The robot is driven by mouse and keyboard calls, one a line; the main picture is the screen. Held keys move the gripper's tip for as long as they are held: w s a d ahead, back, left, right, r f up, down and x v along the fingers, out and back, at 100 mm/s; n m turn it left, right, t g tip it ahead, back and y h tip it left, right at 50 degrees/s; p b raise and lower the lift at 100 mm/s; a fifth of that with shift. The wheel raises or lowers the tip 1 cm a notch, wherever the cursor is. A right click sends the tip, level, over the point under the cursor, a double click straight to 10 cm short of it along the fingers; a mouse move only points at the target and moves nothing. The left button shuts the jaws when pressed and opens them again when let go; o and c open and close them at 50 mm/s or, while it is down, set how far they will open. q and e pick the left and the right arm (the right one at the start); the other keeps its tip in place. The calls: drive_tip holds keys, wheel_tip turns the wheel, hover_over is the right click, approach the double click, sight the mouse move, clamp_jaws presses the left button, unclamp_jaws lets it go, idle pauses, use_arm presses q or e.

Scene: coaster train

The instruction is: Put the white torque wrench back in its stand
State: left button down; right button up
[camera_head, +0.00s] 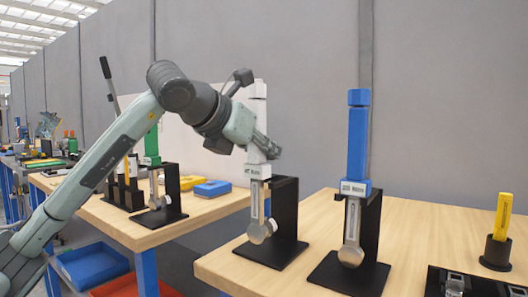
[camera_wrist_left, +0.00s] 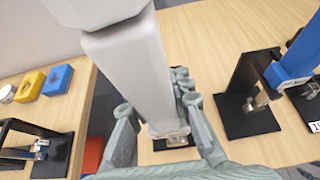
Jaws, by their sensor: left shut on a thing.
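The white torque wrench (camera_head: 257,105) stands about upright in the head view, its metal shaft and round head pointing down. My left gripper (camera_head: 268,148) is shut on its white body, above the label collar. The wrench body (camera_wrist_left: 135,75) fills the middle of the left wrist view, between the fingers (camera_wrist_left: 165,130). Its black stand (camera_head: 285,205) is directly behind and beside the shaft on the near table. The collar is about level with the stand's top; I cannot tell whether it rests in the stand. My right gripper is not in view.
A blue torque wrench (camera_head: 357,140) stands in a similar black stand (camera_head: 370,235) to the right. A yellow tool (camera_head: 503,215) is in a black holder at far right. A green wrench (camera_head: 152,145) stands on the left table. A gap separates the tables.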

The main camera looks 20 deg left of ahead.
use_arm(q)
drive_tip(key=shift+w+d+r+p, duration=0.1)
drive_tip(key=shift+w+d+p, duration=0.2)
drive_tip(key=shift+w, duration=0.65)
drive_tip(key=shift+w+d+r+p, duration=0.1)
drive_tip(key=shift+w+d, duration=0.3)
drive_tip(key=shift+w, duration=0.55)
idle(0.4)
drive_tip(key=shift+f+b, duration=0.85)
drive_tip(key=shift+b, duration=0.1)
idle(0.9)
